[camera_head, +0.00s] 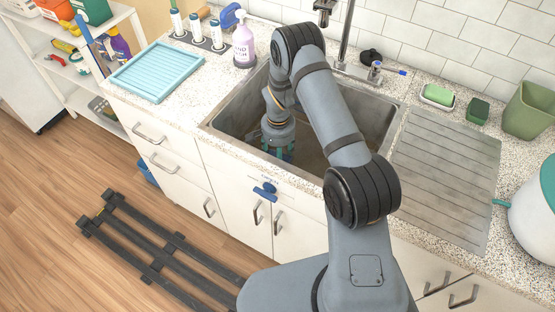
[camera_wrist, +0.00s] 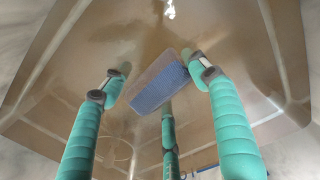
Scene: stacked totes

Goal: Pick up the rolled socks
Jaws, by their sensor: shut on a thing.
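My gripper (camera_wrist: 156,88) has three green padded fingers and is shut on the bundle. The right fingertip touches its right end, and the third finger reaches up under it from below. The left finger's contact is hard to make out. In the head view my gripper (camera_head: 280,150) is down inside the metal sink basin (camera_head: 235,117), close to its front wall. The socks are hidden there by my arm and the sink edge.
The sink walls surround my gripper closely. A ribbed drainboard (camera_head: 447,170) lies right of the basin, and a blue tray (camera_head: 157,70) lies left. A pink soap bottle (camera_head: 243,45) and the faucet (camera_head: 347,40) stand behind. A blue thing (camera_head: 265,191) hangs at the cabinet front.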

